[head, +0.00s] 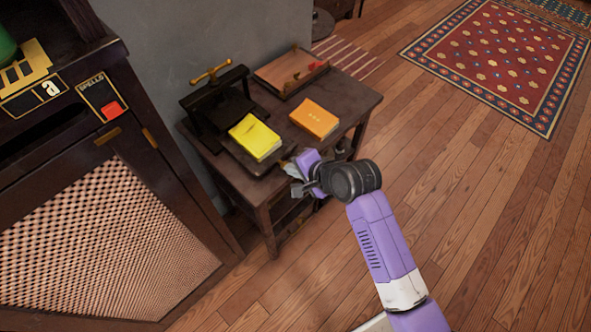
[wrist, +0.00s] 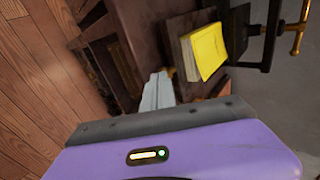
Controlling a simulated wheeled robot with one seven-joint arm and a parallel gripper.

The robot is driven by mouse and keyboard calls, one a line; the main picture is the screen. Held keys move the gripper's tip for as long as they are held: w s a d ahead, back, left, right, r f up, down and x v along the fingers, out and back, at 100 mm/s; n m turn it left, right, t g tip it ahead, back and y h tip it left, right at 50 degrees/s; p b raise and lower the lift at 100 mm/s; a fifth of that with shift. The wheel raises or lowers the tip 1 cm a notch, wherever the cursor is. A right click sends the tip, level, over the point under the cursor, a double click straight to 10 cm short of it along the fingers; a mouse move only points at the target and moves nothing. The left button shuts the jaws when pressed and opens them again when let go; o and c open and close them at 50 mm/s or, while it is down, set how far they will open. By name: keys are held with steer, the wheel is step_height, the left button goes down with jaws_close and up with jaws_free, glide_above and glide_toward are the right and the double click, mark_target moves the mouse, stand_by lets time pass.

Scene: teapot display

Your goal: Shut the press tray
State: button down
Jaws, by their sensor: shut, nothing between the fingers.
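The black book press (head: 217,100) with a brass screw handle stands at the back left of a small dark wooden table. Its tray (head: 233,160) sticks out toward the front, and a yellow book (head: 255,138) lies on it. In the wrist view the tray (wrist: 180,55) and the yellow book (wrist: 207,51) show at the upper right, beside the press frame (wrist: 265,35). My gripper (head: 292,178) is at the table's front edge, close to the tray's front end. It is shut and empty. I cannot tell whether it touches the tray.
An orange book (head: 314,119) lies on the table (head: 352,101) right of the tray. A wooden board with raised edges (head: 291,70) is at the back. A dark cabinet (head: 100,200) stands close on the left.

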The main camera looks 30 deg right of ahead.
mark_target(255, 138)
steer(key=w+a, duration=0.1)
steer(key=w, duration=0.3)
steer(key=w+a, duration=0.2)
steer(key=w, duration=0.3)
steer(key=w+a+b, duration=0.1)
steer(key=w, duration=0.3)
steer(key=shift+w+a, duration=0.2)
steer(key=shift+w, duration=0.1)
steer(key=shift+w+a+r, duration=0.1)
steer(key=shift+w, duration=0.1)
